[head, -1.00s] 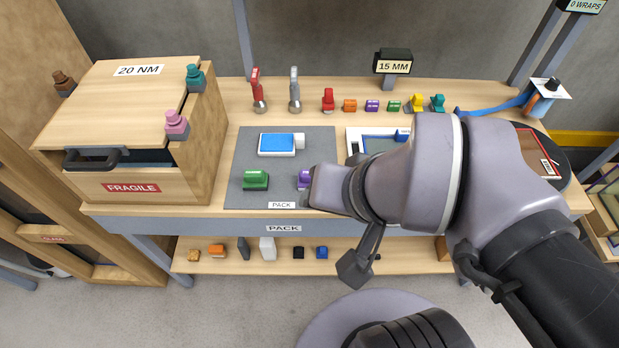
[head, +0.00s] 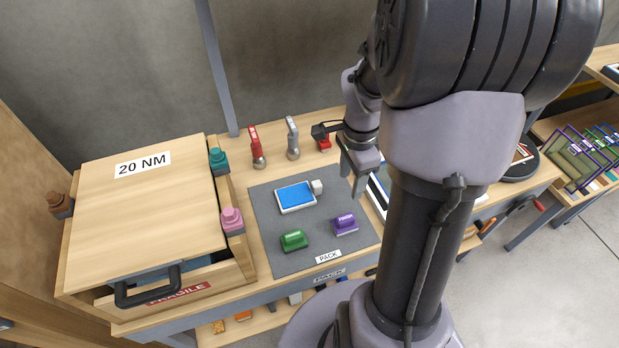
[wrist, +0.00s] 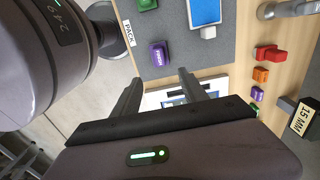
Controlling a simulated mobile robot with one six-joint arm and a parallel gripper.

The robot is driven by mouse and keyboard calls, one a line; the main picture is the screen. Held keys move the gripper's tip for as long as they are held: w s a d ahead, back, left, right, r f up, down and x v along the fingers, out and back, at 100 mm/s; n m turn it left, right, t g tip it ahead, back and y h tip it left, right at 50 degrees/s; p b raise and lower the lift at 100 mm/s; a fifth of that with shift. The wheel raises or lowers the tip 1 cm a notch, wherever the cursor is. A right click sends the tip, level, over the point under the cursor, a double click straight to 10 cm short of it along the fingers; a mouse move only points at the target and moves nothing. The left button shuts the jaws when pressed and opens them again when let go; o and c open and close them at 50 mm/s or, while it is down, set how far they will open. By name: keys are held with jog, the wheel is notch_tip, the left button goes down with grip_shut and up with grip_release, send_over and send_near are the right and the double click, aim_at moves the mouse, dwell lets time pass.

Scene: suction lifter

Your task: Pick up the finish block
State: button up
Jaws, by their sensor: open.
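A purple block (head: 345,223) with a white word on top, too small to read surely, sits on the grey mat (head: 262,213) near its right front. It also shows in the wrist view (wrist: 159,54), just beyond my fingertips. A green block (head: 294,240) with a white word sits to its left. My gripper (head: 356,187) is open and empty, pointing down behind and right of the purple block, apart from it. In the wrist view my two fingers (wrist: 158,80) are spread, with a white-framed item below.
A blue-topped tray (head: 295,197) lies behind the blocks. Red and grey upright tools (head: 293,138) stand at the back. A wooden box marked 20 NM (head: 140,205) fills the left. In the wrist view small coloured blocks (wrist: 261,75) line the bench.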

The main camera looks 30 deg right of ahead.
jog(key=b, duration=0.4)
send_over(345, 218)
jog(key=f, duration=1.1)
jog(key=shift+d+f, duration=0.15)
jog(key=shift+d, duration=0.1)
notch_tip(345, 218, down, 6)
jog(key=shift+a+f+b, duration=0.1)
jog(key=shift+b, duration=1.15)
jog(key=shift+c, duration=0.9)
grip_shut()
